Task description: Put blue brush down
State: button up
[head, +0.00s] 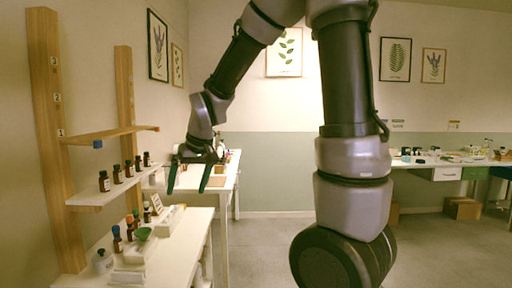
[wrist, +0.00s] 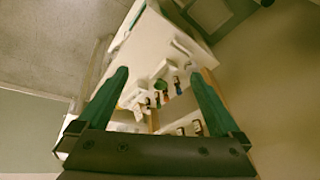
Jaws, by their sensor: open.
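My gripper (head: 187,188) hangs in front of the shelves in the head view with its two green fingers apart. In the wrist view my gripper (wrist: 160,76) is open, with nothing between the fingers. I cannot make out a blue brush for certain in either view. A small blue block-like thing (head: 98,144) shows at the front edge of the upper wooden shelf (head: 112,133), left of my gripper and apart from it. It is too small to tell if it is part of the brush.
Several brown bottles (head: 117,174) stand in a row on the white lower shelf (head: 98,194). Another white table (head: 225,183) stands behind my gripper.

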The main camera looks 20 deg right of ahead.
jog(key=s+d+r+m+t, duration=0.3)
jog(key=s+d+r+m, duration=0.3)
jog(key=s+d+r, duration=0.7)
jog(key=s+d, duration=0.1)
jog(key=s, duration=0.1)
jog(key=shift+s+h, duration=0.3)
jog(key=shift+s, duration=0.1)
dwell(0.5)
